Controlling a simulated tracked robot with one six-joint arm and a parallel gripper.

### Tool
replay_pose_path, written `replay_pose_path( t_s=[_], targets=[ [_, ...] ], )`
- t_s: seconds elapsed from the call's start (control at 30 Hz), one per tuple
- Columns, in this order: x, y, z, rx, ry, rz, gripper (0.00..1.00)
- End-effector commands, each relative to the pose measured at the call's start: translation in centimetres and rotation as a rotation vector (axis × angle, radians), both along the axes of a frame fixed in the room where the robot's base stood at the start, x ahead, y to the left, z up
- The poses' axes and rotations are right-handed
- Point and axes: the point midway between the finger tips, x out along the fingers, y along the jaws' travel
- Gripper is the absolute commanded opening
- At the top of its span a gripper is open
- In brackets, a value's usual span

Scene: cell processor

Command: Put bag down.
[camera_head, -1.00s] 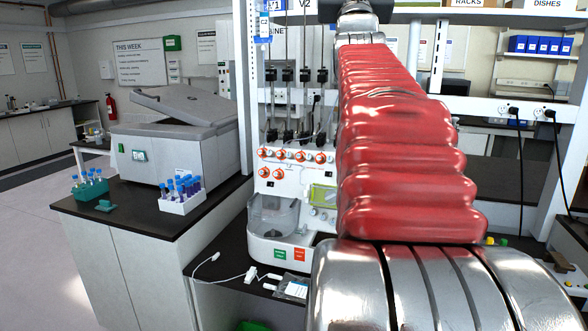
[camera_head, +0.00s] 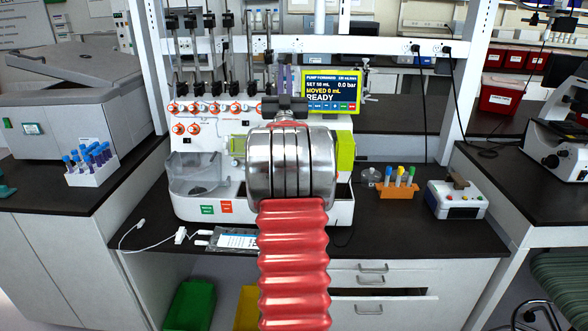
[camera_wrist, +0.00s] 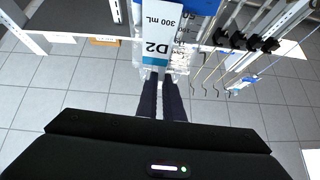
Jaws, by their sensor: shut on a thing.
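In the wrist view the dark fingers of my gripper (camera_wrist: 160,82) are shut on a clear bag (camera_wrist: 158,47) with a white and blue label reading "D2" and "300 mL". The bag extends away from the fingertips, and its far end is cut off by the picture's top edge. In the head view my silver wrist and red arm stand in front of the white processor, hiding most of my gripper and the held bag. Another labelled bag (camera_head: 236,241) lies flat on the dark bench (camera_head: 345,236), left of my arm.
The white processor (camera_head: 205,142) has orange knobs and a screen (camera_head: 331,92) reading "READY". An orange tube rack (camera_head: 398,191) and a small white device (camera_head: 457,200) stand to its right. Green (camera_head: 190,305) and yellow (camera_head: 247,310) bins are below. The bench right of my arm has bare room.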

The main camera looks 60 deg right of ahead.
Motion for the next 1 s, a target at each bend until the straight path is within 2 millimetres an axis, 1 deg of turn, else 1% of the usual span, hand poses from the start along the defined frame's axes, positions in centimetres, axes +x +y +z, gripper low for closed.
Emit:
replay_pose_path(
  t_s=[0.03, 0.1, 0.2, 0.3, 0.4, 0.67, 0.77, 0.87, 1.0],
  targets=[
    [-0.2, -0.8, -2.6, 0.01, 0.007, -0.012, 0.0],
    [-0.7, -1.5, -5.4, 0.015, 0.011, -0.026, 0.0],
    [-1.3, -2.1, -8.3, 0.017, 0.015, -0.046, 0.0],
    [-1.7, -2.4, -10.1, 0.018, 0.017, -0.055, 0.0],
    [-1.9, -2.5, -10.7, 0.018, 0.017, -0.06, 0.0],
    [-1.9, -2.5, -10.7, 0.018, 0.017, -0.06, 0.0],
    [-1.9, -2.5, -11.0, 0.019, 0.018, -0.06, 0.0],
    [-1.9, -2.6, -12.1, 0.022, 0.019, -0.06, 0.0],
    [-1.9, -2.6, -14.5, 0.022, 0.02, -0.06, 0.0]
  ],
)
